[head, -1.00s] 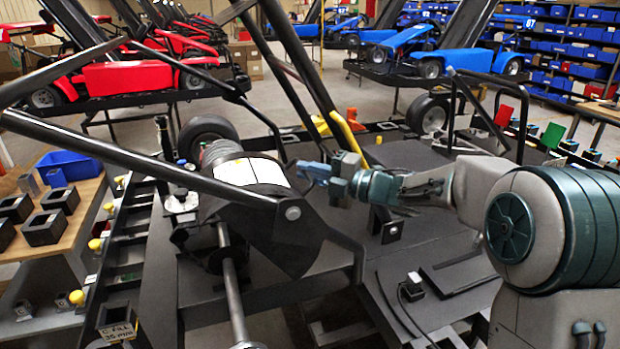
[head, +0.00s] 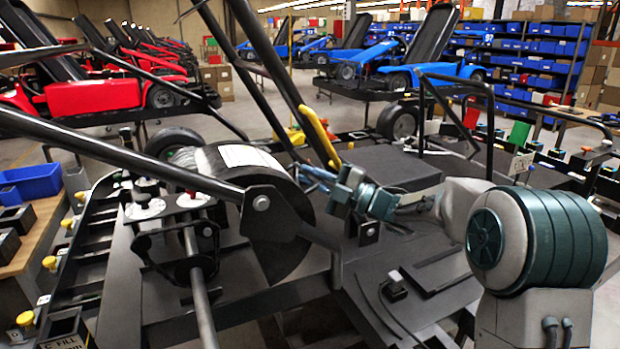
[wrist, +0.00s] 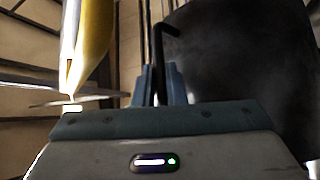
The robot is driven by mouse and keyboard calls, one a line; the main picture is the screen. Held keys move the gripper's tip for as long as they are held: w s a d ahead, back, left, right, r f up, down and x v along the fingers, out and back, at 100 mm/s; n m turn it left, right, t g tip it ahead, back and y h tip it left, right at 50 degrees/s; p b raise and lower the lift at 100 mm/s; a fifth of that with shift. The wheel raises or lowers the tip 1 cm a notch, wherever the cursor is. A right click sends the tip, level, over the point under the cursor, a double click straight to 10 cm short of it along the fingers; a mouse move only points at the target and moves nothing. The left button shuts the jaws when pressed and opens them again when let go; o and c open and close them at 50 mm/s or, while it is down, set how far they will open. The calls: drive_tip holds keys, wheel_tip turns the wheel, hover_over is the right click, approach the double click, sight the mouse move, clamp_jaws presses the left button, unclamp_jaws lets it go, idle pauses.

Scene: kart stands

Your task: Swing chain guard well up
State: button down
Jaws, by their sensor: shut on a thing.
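A dark rounded cover with a pale label (head: 248,156) on top and a flat black side plate (head: 275,235) looks like the chain guard. A round bolt sits on the plate, where a long black bar meets it. My gripper (head: 318,180) is just right of the cover, above the black deck. In the wrist view its fingers (wrist: 159,85) are closed around a thin black bent rod (wrist: 158,48). A broad dark surface fills the right of that view. Whether the rod joins the cover is hidden.
A yellow lever (head: 319,136) stands close behind my gripper; a yellow part is also near the fingers in the wrist view (wrist: 95,40). Black frame bars cross the left and middle. A blue bin (head: 30,181) sits on the left bench. Blue karts stand behind.

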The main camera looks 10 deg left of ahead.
drive_tip(key=c, duration=1.5)
unclamp_jaws()
drive_tip(key=b+v, duration=0.2)
drive_tip(key=v, duration=1.1)
drive_tip(key=shift+d+f, duration=0.15)
drive_tip(key=shift+d, duration=0.2)
